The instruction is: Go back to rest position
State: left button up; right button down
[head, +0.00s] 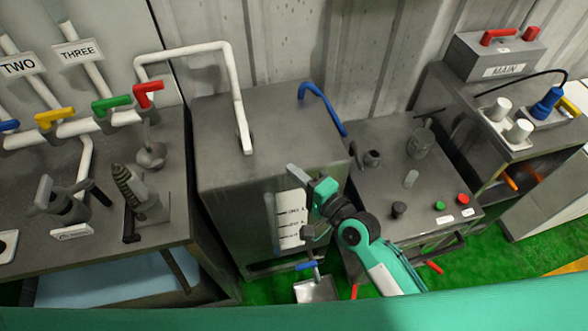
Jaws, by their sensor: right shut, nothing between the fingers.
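My right arm comes in from the lower right, green and dark grey, in the head view. My right gripper (299,177) is shut and empty. It is in front of the tall grey drum cabinet (250,105), near its top front edge and over the white level label (290,218). I cannot tell from this one view whether it touches the cabinet. My left gripper is not in view.
A grey bench (45,185) with valves and pipes stands left. A control table (372,188) with green and red buttons stands right of the cabinet. A MAIN box (492,57) sits on the far right unit. Green floor (515,268) shows at lower right.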

jog(key=s+d+f+n+g+h, duration=0.2)
jog(key=d+f, duration=0.2)
jog(key=f, duration=0.9)
jog(key=s+d+f+n+g+h, duration=0.1)
jog(key=s+d+f+h, duration=0.2)
jog(key=f, duration=0.9)
jog(key=s+d+f+n+g+h, duration=0.2)
jog(key=d+f, duration=0.3)
jog(key=f, duration=0.8)
jog(key=s+d+f+n+g+h, duration=0.3)
jog(key=s+d+f+g, duration=0.15)
jog(key=s+f, duration=0.8)
jog(key=s+d+f+n+g, duration=0.1)
jog(key=s+f, duration=0.4)
jog(key=s, duration=0.6)
jog(key=s+d+f+n+g+h, duration=0.1)
jog(key=s+d+f, duration=0.4)
jog(key=s, duration=0.6)
jog(key=n+g, duration=0.1)
jog(key=n, duration=0.1)
jog(key=shift+d+n, duration=0.3)
jog(key=shift+g, duration=0.25)
